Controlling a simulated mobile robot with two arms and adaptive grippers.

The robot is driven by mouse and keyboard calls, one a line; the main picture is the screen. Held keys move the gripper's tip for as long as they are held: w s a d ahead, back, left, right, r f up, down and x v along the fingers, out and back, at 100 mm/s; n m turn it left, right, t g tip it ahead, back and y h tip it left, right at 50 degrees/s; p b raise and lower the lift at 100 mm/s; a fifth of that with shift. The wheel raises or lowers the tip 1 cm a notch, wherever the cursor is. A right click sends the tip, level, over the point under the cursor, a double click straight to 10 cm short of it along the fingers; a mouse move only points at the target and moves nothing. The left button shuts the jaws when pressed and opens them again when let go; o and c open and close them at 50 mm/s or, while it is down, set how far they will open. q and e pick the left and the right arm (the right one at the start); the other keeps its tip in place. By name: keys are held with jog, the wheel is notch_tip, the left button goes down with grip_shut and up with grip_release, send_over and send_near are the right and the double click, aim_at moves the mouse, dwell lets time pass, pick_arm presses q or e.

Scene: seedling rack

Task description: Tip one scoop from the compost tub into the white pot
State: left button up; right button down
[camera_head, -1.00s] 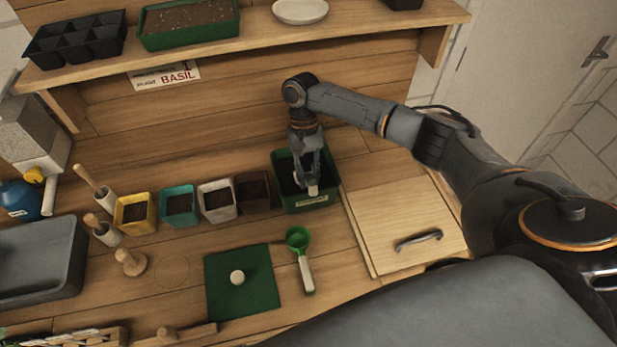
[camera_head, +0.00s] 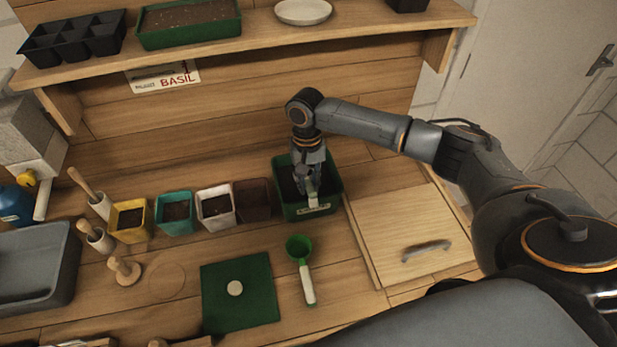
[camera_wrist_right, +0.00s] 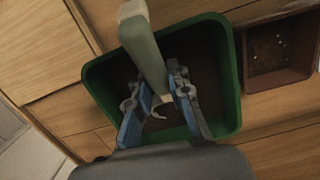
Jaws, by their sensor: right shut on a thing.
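The compost tub (camera_head: 334,190) is a green box with dark compost, standing at the right end of the pot row. My right gripper (camera_head: 308,187) is inside its rim, pointing down. In the right wrist view this gripper (camera_wrist_right: 158,98) is shut on a scoop (camera_wrist_right: 145,55) with a grey-green handle and pale end. The handle leans up over the tub's rim; a pale curved edge shows between the fingers, and the bowl is mostly hidden. The white pot (camera_head: 217,221) holds dark soil and stands left of a brown pot. My left gripper is out of view.
A brown pot (camera_head: 254,203) stands between tub and white pot. Teal (camera_head: 176,227) and yellow (camera_head: 131,234) pots stand further left. A green scoop (camera_head: 305,275) lies in front, beside a green mat (camera_head: 240,310). A wooden lid or board (camera_head: 405,225) is to the right.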

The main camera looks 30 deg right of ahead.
aim_at(309, 183)
jog(key=shift+s+a+t+p, duration=0.1)
jog(key=shift+s+t+p, duration=0.25)
jog(key=shift+t+p, duration=0.6)
jog(key=shift+r+h+p, duration=0.2)
jog(key=shift+h+p, duration=0.1)
jog(key=shift+p, duration=0.2)
jog(key=r+p, duration=0.1)
jog(key=r+t+p, duration=0.1)
jog(key=p, duration=0.1)
jog(key=shift+s+a+r, duration=0.1)
jog(key=shift+s+a, duration=0.05)
jog(key=shift+s, duration=0.15)
jog(key=shift+s+a+r+t+h+p, duration=0.1)
jog(key=shift+s+r+t+h+p, duration=0.2)
jog(key=shift+r, duration=0.35)
jog(key=shift+s+r+t+h+p, duration=0.1)
jog(key=shift+r+t, duration=0.25)
jog(key=shift+r, duration=0.3)
jog(key=shift+t, duration=0.8)
jog(key=shift+w+v, duration=0.15)
jog(key=shift+v, duration=0.9)
jog(key=shift+w+v, duration=0.15)
jog(key=shift+v, duration=0.95)
jog(key=shift+r, duration=0.1)
jog(key=c, duration=1.9)
grip_release()
grip_shut()
